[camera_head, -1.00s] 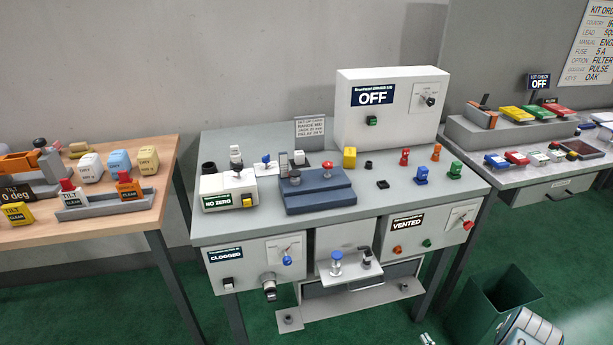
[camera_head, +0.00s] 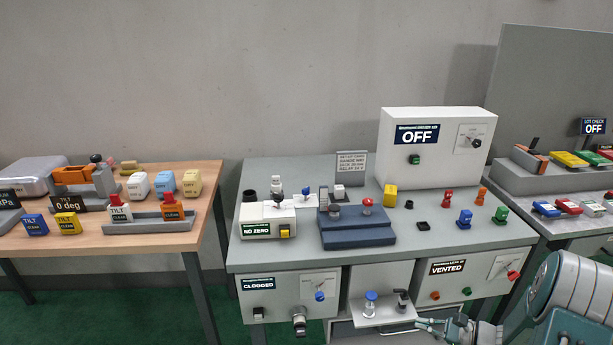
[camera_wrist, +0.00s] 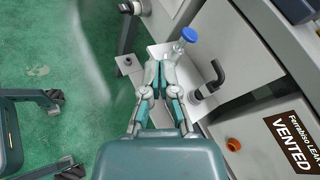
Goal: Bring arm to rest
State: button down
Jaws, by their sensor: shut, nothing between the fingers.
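My arm reaches in from the lower right in the head view. My gripper (camera_head: 443,324) is in front of the middle bench, beside the small shelf with the blue knob (camera_head: 371,300) and a dark handle (camera_head: 402,298). In the wrist view my gripper (camera_wrist: 160,66) has its fingers together with nothing between them. There the blue knob (camera_wrist: 189,34) is just beyond the fingertips and the dark handle (camera_wrist: 214,78) is to their right. I cannot tell whether the fingers touch the shelf plate.
The middle bench (camera_head: 345,254) carries a box reading OFF (camera_head: 434,148), a NO ZERO unit (camera_head: 268,219) and several coloured parts. Panels reading CLOGGED (camera_head: 290,294) and VENTED (camera_head: 470,277) face front. A wooden table (camera_head: 90,247) stands left. Green floor (camera_wrist: 40,65) shows open space.

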jog(key=s+a+r+n+g+h, duration=0.2)
jog(key=s+a+r+n+g, duration=0.1)
jog(key=s+a+r+n, duration=0.4)
jog(key=s+a+r+n+g+h, duration=0.2)
jog(key=a+r+n+g+h, duration=0.15)
jog(key=a+r, duration=0.4)
jog(key=s+r+n+t+h, duration=0.4)
jog(key=s+r+n+h, duration=0.3)
jog(key=s+r, duration=0.4)
jog(key=s+n, duration=0.1)
jog(key=s, duration=0.2)
jog(key=shift+n, duration=0.35)
jog(key=shift+s+d, duration=0.1)
